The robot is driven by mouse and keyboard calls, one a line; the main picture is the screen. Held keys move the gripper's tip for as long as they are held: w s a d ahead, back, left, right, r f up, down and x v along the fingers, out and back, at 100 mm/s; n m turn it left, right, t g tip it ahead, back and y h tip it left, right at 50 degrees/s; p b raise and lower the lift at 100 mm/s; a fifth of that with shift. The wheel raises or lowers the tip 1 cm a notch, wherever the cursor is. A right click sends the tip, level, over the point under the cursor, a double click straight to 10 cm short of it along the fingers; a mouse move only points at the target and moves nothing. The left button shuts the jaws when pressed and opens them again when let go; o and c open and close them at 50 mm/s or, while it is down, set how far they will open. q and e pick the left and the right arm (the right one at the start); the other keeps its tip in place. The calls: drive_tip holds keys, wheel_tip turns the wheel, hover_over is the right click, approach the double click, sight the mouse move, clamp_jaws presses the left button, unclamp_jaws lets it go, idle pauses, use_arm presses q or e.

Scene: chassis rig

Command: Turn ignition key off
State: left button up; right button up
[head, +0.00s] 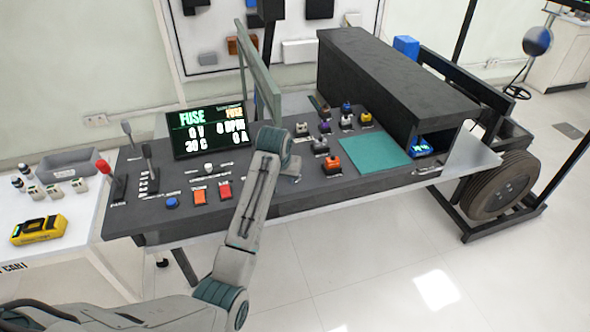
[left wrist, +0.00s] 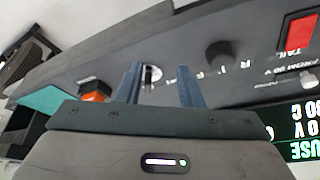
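The ignition key switch (left wrist: 155,73) shows in the left wrist view as a small round silver face with a dark, narrow key on it. It is set in the dark console panel. My left gripper (left wrist: 160,69) is open, with its two blue-grey fingers on either side of the switch in the picture. The key appears nearer the left finger, and I see no finger closed on it. How far the fingertips are from the panel I cannot tell. In the head view my left gripper (head: 290,166) is over the console middle, partly behind my own arm; the key is hidden there. My right gripper is not in view.
A black knob (left wrist: 218,54) and a red TAIL button (left wrist: 298,35) are to the right of the fingers in the wrist view. An orange-topped switch (left wrist: 95,97) is left.

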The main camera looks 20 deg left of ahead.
use_arm(q)
drive_tip(key=w+d+r, duration=0.1)
drive_tip(key=w+r, duration=0.3)
drive_tip(key=r, duration=0.2)
drive_tip(key=p+x, duration=0.1)
drive_tip(key=x, duration=0.9)
drive_tip(key=shift+w+d+f+p, duration=0.1)
drive_tip(key=shift+f+p, duration=0.15)
drive_tip(key=shift+p, duration=0.15)
clamp_jaws()
